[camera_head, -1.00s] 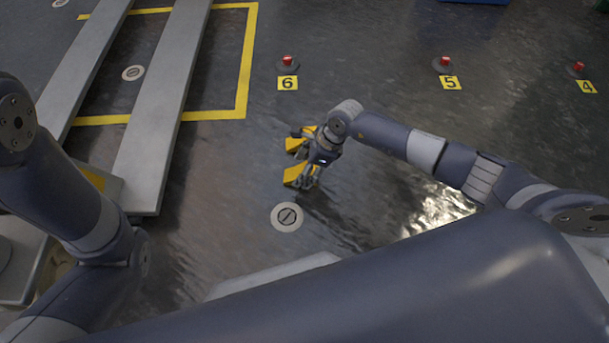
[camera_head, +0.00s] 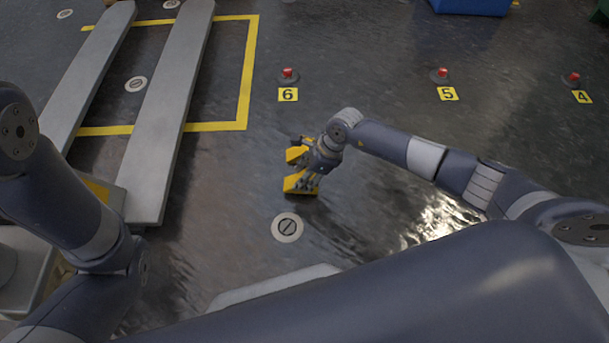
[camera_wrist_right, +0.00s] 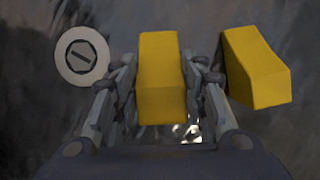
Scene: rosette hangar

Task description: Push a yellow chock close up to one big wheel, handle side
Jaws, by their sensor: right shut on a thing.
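Two yellow chocks lie on the dark floor in the head view, one nearer (camera_head: 296,184) and one farther (camera_head: 295,154). My right gripper (camera_head: 309,184) is down at the nearer chock. In the right wrist view the fingers (camera_wrist_right: 160,95) are shut on this chock (camera_wrist_right: 160,62), one on each side. The other chock (camera_wrist_right: 255,68) lies just right of the right finger. A pallet truck with two long grey forks (camera_head: 166,120) stands at the left. Its body is partly hidden by my left arm, and I cannot make out a big wheel. My left gripper is out of view.
A round floor disc (camera_head: 288,227) lies just nearer than the held chock. Red-topped buttons with number plates 6 (camera_head: 288,95), 5 (camera_head: 448,94) and 4 (camera_head: 582,97) stand beyond. A blue bin (camera_head: 470,6) is at the top. Floor between forks and chocks is clear.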

